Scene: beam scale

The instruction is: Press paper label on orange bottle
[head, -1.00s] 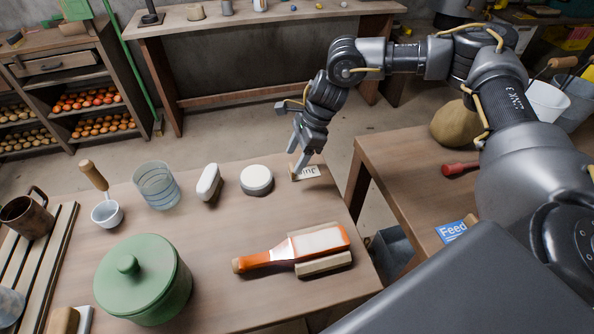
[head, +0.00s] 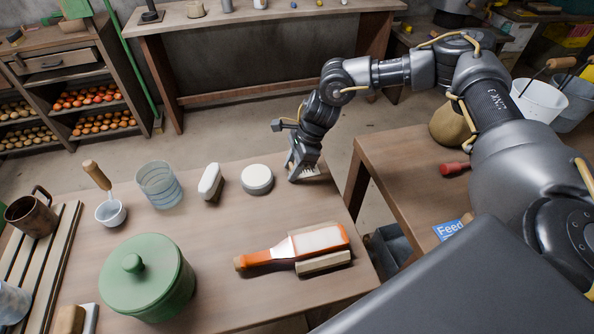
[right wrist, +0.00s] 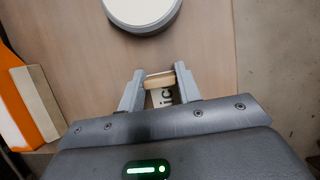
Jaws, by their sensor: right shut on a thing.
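The orange bottle (head: 262,257) lies on its side on a wooden cradle (head: 325,264), with a pale blank patch (head: 318,240) facing up. The paper label (right wrist: 162,98) is white with dark letters and has a small wooden grip piece (right wrist: 160,82). It is at the table's far right corner, mostly hidden by my gripper in the head view. My right gripper (head: 304,174) points down there, its fingers shut on the label's wooden piece, as the right wrist view shows. My left gripper is not in view.
A round white-topped tin (head: 257,178) stands just left of my right gripper. A white oblong block (head: 210,181), glass (head: 158,184) and green lidded pot (head: 146,279) stand farther left. The table between the tin and the bottle is clear.

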